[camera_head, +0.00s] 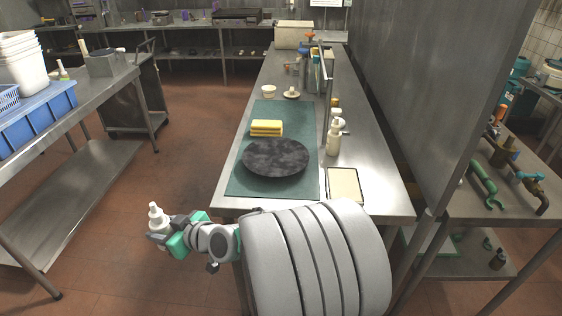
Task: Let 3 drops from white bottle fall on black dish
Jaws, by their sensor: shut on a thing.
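My gripper (168,236) is shut on a white bottle (156,215) with a narrow nozzle cap. The bottle stands nearly upright in the jaws, tip up, and its lower part is hidden by the gripper. It is over the open floor, left of the steel table's near end. The black dish (275,158) is a round, dark, mottled plate. It lies on a green mat (242,184) on the table, up and to the right of my gripper and apart from it.
A yellow sponge stack (266,128) sits behind the dish. A cream bottle (333,138) stands right of it, and a framed pale tablet (344,184) lies at the near right. A tall steel partition (430,90) borders the table's right side. Red floor (190,130) is free on the left.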

